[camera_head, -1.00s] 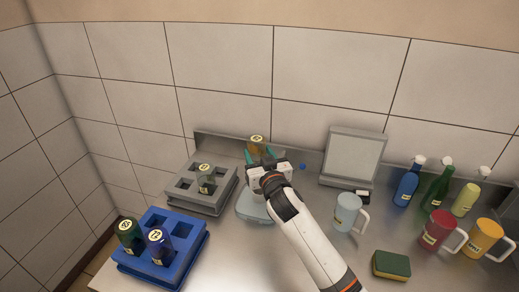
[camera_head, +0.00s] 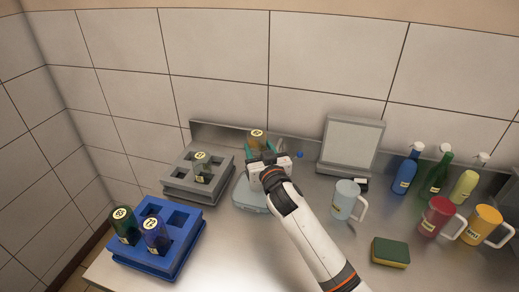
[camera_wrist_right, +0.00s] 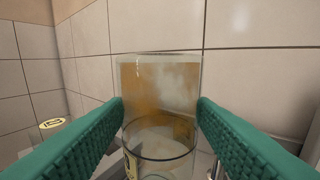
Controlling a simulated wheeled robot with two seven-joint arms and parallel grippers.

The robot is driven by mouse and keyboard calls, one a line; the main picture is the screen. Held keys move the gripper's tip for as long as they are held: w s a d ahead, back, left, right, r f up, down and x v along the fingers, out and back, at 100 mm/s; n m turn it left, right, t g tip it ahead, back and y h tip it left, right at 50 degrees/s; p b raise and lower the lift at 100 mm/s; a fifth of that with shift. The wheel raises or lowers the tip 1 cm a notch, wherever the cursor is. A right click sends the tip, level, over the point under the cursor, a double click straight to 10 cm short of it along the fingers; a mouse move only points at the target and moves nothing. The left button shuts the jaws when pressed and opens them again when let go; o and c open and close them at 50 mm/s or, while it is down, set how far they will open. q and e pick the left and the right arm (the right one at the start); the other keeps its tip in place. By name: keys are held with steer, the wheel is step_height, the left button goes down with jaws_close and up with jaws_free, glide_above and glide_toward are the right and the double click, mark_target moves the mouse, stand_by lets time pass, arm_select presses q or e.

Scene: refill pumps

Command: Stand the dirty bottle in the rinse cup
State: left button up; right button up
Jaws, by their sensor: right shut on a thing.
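The dirty bottle (camera_head: 257,137) is clear glass with cloudy orange-brown stains and a number label on top. My right gripper (camera_head: 262,152) is shut on it with green pads on both sides, above a pale blue-grey base (camera_head: 250,194) near the back wall. In the right wrist view the bottle (camera_wrist_right: 158,100) stands upright between the pads. No cup is readably marked as the rinse cup; a pale, clear mug (camera_head: 346,201) stands to the right of my arm, with a red mug (camera_head: 438,217) and a yellow mug (camera_head: 484,224) further right. My left gripper is out of view.
A grey rack (camera_head: 180,190) holds one bottle (camera_head: 202,167). A blue rack (camera_head: 160,262) holds two bottles at the front left.

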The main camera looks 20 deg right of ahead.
steer(key=shift+f+b, duration=0.75)
steer(key=shift+f, duration=0.1)
steer(key=shift+f+b, duration=0.5)
steer(key=shift+f, duration=0.1)
steer(key=shift+f+b, duration=0.6)
steer(key=shift+f, duration=0.2)
steer(key=shift+f+b, duration=0.55)
steer(key=shift+f, duration=0.15)
steer(key=o, duration=1.2)
